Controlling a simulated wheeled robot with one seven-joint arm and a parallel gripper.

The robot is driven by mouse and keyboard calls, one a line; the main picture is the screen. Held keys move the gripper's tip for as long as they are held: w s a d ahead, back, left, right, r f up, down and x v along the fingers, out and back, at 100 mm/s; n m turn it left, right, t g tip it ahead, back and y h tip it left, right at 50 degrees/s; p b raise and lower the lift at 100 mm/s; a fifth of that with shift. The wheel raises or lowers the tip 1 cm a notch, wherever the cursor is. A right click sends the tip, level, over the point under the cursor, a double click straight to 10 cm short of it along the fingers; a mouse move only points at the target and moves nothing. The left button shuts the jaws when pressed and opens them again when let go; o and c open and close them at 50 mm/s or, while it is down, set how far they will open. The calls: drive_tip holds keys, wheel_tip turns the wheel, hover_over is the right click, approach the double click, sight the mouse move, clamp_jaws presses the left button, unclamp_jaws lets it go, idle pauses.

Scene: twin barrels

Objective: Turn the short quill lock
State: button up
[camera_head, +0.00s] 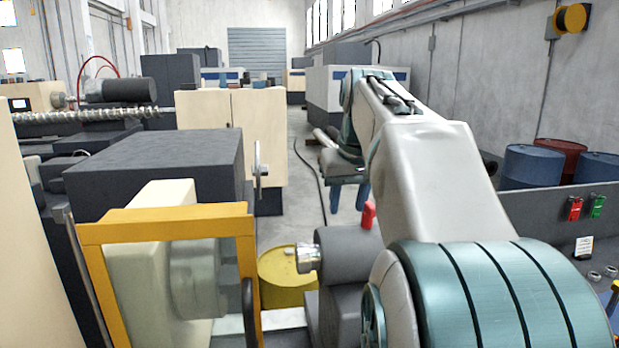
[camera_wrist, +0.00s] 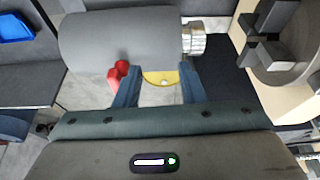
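A short red lever (camera_head: 369,214), which looks like the quill lock, stands on top of the grey tailstock (camera_head: 345,250). In the wrist view the red lever (camera_wrist: 118,73) shows as two rounded lobes beside the left finger, partly covered by it. The grey tailstock barrel (camera_wrist: 120,38) lies across the top, with the silver quill (camera_wrist: 194,38) at its right end. My gripper (camera_head: 349,205) points down above the tailstock. In the wrist view my gripper (camera_wrist: 158,68) is open, with nothing visibly held between its blue fingers. I cannot tell whether a finger touches the lever.
A yellow barrel (camera_head: 288,275) stands on the floor behind the tailstock. A yellow-framed guard (camera_head: 165,213) is at the left, in front of the chuck. In the wrist view the grey chuck (camera_wrist: 285,50) is at the upper right. Blue and red barrels stand by the right wall.

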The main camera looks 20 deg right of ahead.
drive_tip(key=d+r+p, duration=0.2)
drive_tip(key=d+r, duration=0.5)
drive_tip(key=r, duration=0.2)
drive_tip(key=shift+m+t, duration=0.3)
drive_tip(key=x, duration=1.3)
drive_tip(key=shift+w+d+f+p, duration=0.15)
drive_tip(key=shift+w+d+p, duration=0.15)
drive_tip(key=shift+d, duration=0.1)
clamp_jaws()
